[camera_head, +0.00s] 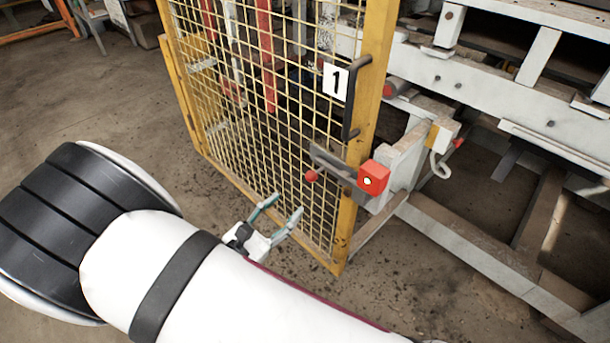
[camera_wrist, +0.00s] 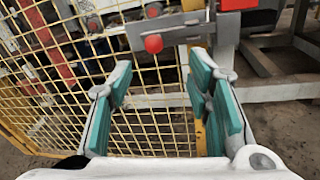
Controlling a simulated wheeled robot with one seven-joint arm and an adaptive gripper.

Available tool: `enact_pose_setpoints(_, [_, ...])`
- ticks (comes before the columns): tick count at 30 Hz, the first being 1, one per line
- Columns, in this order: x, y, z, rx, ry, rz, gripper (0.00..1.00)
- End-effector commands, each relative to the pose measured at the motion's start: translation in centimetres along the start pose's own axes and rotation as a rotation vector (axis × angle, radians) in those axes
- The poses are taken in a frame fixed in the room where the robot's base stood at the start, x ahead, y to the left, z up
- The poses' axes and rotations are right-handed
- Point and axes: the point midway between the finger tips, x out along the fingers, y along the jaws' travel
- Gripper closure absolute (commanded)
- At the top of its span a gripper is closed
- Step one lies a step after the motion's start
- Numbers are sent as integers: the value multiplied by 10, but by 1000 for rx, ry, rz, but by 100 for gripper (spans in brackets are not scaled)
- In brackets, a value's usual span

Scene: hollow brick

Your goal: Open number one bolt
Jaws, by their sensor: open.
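The bolt (camera_head: 338,165) is a grey metal bar with a red ball knob (camera_head: 311,176) at its left, fixed across the edge of the yellow mesh gate (camera_head: 366,130). A "1" label (camera_head: 335,81) is on the gate above it. A red block (camera_head: 373,177) sits at the bolt's right end. My gripper (camera_head: 282,212) is open and empty, below and left of the knob and in front of the mesh. In the wrist view the red knob (camera_wrist: 153,43) is ahead, beyond and above the teal-padded fingers, apart from them.
A black handle (camera_head: 352,97) runs down the gate post beside the label. Grey machine framing (camera_head: 490,255) stands to the right, with a white hook-like cable (camera_head: 440,165) near the post. Open floor (camera_head: 90,110) lies left of the gate.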

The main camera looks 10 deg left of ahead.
Motion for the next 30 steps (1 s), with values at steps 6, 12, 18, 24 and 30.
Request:
enact_pose_setpoints(6, [4,4,-9,-15,-10,35,54])
enact_pose_setpoints(12, [36,4,-8,-16,-10,30,54])
enact_pose_setpoints(18, [76,5,-8,-15,-10,30,54])
enact_pose_setpoints(24, [110,6,-8,-14,-9,30,54])
enact_pose_setpoints(30, [129,7,-7,-14,-9,31,54])
